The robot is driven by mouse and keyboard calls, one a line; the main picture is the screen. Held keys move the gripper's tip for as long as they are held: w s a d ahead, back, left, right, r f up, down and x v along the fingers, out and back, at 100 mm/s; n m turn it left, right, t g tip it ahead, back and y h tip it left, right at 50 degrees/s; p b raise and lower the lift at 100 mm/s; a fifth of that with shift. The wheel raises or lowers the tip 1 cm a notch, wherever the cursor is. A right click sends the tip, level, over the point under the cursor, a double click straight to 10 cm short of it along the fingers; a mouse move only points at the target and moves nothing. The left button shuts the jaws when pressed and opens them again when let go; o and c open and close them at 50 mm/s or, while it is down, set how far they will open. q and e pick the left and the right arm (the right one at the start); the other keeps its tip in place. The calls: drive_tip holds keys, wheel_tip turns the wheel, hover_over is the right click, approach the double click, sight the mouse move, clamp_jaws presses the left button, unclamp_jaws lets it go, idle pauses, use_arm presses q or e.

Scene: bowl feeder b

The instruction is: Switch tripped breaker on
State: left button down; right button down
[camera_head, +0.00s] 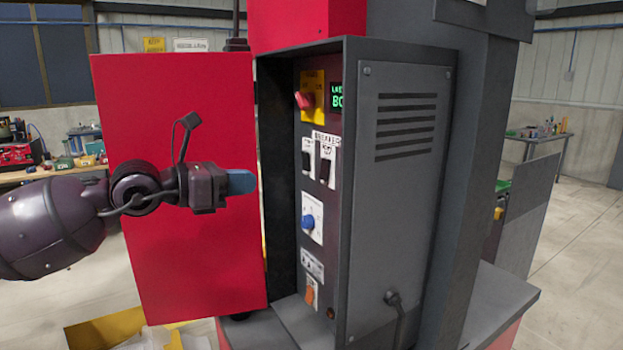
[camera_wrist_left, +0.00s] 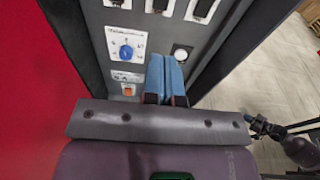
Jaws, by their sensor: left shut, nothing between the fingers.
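The breakers show in the head view as a left black switch (camera_head: 306,161) and a right black switch (camera_head: 325,167) on white plates, under a breaker label. Which one is tripped I cannot tell. In the wrist view, parts of several black switches (camera_wrist_left: 160,4) show at the top edge. My left gripper (camera_head: 241,182) is shut and empty, its blue fingertips in front of the red door, left of the panel and lower than the breakers. In the wrist view its fingers (camera_wrist_left: 165,75) are together, pointing at the panel.
The open red cabinet door (camera_head: 180,110) stands left of the panel. A red knob (camera_head: 305,101), green display (camera_head: 336,96), blue dial (camera_head: 308,222) and orange switch (camera_head: 310,296) are on the panel. The grey vented cabinet side (camera_head: 400,220) bounds it at right.

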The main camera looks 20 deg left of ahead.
sight(322, 178)
use_arm(q)
drive_tip(key=shift+w, duration=0.1)
